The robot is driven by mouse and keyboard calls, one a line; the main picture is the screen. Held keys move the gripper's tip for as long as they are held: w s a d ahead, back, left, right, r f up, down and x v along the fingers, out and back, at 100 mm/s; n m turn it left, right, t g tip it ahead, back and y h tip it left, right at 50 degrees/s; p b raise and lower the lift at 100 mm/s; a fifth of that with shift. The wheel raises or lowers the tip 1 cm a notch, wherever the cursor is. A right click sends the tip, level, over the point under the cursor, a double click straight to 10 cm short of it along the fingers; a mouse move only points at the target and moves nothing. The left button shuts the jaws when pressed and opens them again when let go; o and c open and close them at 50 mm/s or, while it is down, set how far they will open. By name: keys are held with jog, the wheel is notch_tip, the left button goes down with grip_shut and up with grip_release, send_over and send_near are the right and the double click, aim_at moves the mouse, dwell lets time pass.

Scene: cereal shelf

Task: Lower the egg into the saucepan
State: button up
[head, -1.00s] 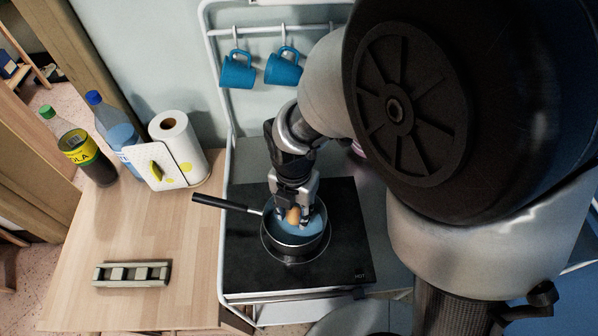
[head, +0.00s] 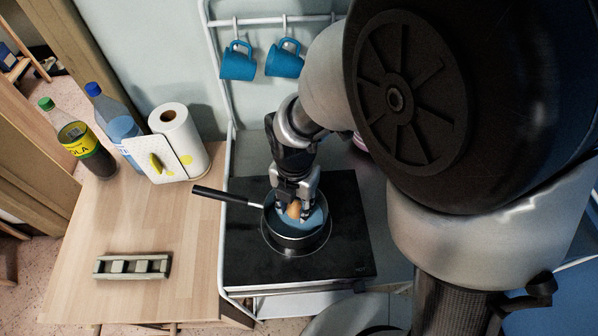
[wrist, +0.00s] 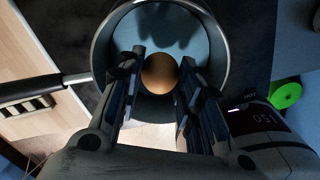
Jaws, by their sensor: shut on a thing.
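The brown egg (head: 294,209) is between the fingers of my gripper (head: 297,207), which is shut on it. It also shows in the wrist view (wrist: 159,73), with a finger on each side. The dark saucepan (head: 283,240) stands on the black hotplate (head: 345,255), its handle pointing left. Blue liquid (head: 317,218) shows inside the pan. My fingertips and the egg are over the pan's opening, inside its rim as seen from above. Whether the egg touches the liquid I cannot tell.
A wooden counter (head: 130,225) to the left holds an egg rack (head: 132,267), a paper towel roll (head: 181,140), a cola bottle (head: 88,150) and a water bottle (head: 118,128). Blue mugs (head: 238,62) hang from a rail behind. The hotplate's display (wrist: 265,118) shows in the wrist view.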

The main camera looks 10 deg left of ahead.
aim_at(296, 213)
jog(key=shift+f+b, duration=1.6)
jog(key=shift+f, duration=0.6)
dwell(0.7)
jog(key=o, duration=1.1)
jog(key=shift+r, duration=0.1)
